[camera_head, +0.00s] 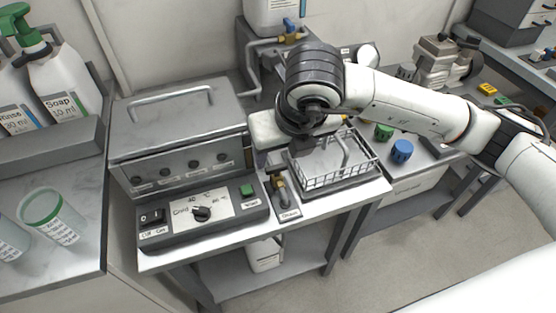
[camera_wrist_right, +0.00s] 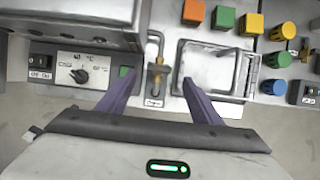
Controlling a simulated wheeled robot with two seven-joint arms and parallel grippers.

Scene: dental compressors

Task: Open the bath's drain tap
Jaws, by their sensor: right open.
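The bath (camera_head: 180,130) is a steel box with a closed lid and handle, behind a dark control panel (camera_head: 203,213) with a knob and green button. The brass drain tap (camera_head: 279,184) stands on a small labelled plate just right of the panel. It also shows in the right wrist view (camera_wrist_right: 157,70), between the purple fingers. My right gripper (camera_wrist_right: 158,82) is open and empty, its fingers spread on either side of the tap in that view. In the head view my right gripper (camera_head: 290,140) is above and behind the tap, its fingers mostly hidden. My left gripper is not in view.
A wire basket (camera_head: 335,160) on a tray stands right of the tap. A blue cap (camera_head: 402,151) and green cap (camera_head: 384,131) are on the adjoining bench. A container with a blue-handled tap (camera_head: 289,25) stands behind. Soap bottles (camera_head: 65,85) stand left.

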